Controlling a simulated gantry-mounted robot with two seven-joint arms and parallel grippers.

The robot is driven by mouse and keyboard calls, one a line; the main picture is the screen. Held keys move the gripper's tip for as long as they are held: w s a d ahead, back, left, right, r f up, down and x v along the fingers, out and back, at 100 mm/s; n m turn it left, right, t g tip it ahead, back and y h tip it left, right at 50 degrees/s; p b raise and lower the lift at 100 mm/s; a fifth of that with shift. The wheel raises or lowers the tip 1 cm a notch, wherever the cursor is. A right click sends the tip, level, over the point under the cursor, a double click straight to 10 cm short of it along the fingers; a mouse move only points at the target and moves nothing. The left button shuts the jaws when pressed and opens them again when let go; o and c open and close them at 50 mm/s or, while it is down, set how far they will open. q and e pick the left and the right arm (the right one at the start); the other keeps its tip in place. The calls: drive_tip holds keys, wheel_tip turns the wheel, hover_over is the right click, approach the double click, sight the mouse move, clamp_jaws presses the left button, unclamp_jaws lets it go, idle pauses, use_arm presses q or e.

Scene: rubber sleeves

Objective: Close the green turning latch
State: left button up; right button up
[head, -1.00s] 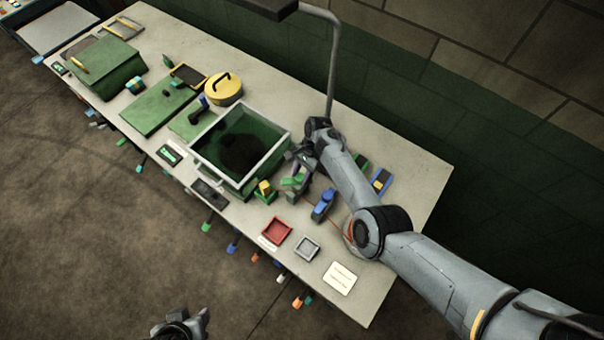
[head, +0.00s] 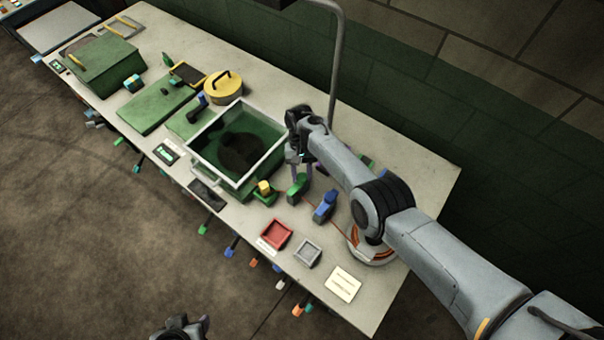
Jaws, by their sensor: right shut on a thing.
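The green turning latch (head: 298,189) stands on the table just right of the glass-topped green box. My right gripper (head: 297,173) reaches down onto it from above and is shut on its upper part. The fingers and wrist hide part of the latch, so its exact angle is hard to read. My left gripper (head: 184,327) is at the bottom edge, off the table and far from the latch; its jaws are too dark and cut off to read.
The glass-topped box (head: 195,158) is close on the left, with a small green block with a yellow top (head: 264,189) beside it. A blue latch (head: 325,206) stands close on the right. A red tray (head: 276,234) and grey tray (head: 307,252) lie in front.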

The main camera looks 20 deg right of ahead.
drive_tip(key=shift+n, duration=0.4)
drive_tip(key=o, duration=1)
drive_tip(key=shift+o, duration=0.2)
drive_tip(key=a+b+v, duration=0.1)
drive_tip(key=v, duration=0.9)
drive_tip(key=shift+d+r, duration=0.35)
drive_tip(key=shift+r, duration=0.05)
drive_tip(key=shift+w, duration=0.15)
